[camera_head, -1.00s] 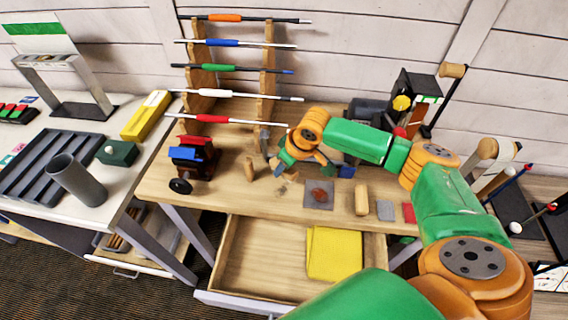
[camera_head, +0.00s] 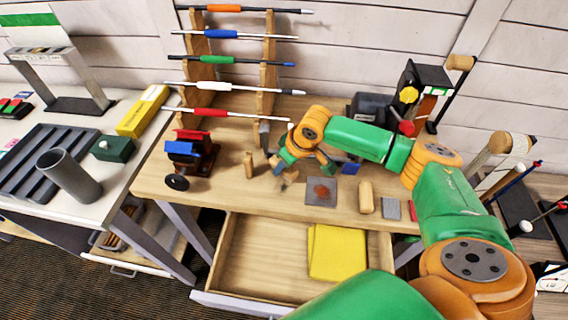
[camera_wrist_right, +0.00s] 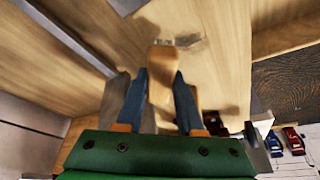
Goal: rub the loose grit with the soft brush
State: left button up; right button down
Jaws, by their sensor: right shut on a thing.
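My right gripper (camera_head: 282,166) is low over the wooden bench, left of a grey square plate with a rust-brown spot (camera_head: 320,192). A greyish smudge, likely the loose grit (camera_wrist_right: 187,40), lies on the bench just beside the brush's far end. Whether they touch is unclear. My left gripper is not in view.
A wooden peg (camera_head: 249,165) stands left of the right gripper, near a red and blue clamp (camera_head: 190,150). A wooden block (camera_head: 366,198) and a grey square (camera_head: 391,209) lie to the right. An open drawer (camera_head: 262,258) below holds a yellow cloth (camera_head: 337,251). A club rack (camera_head: 265,75) stands behind.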

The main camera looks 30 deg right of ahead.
jog(key=shift+f+b, duration=0.35)
jog(key=shift+f, duration=0.45)
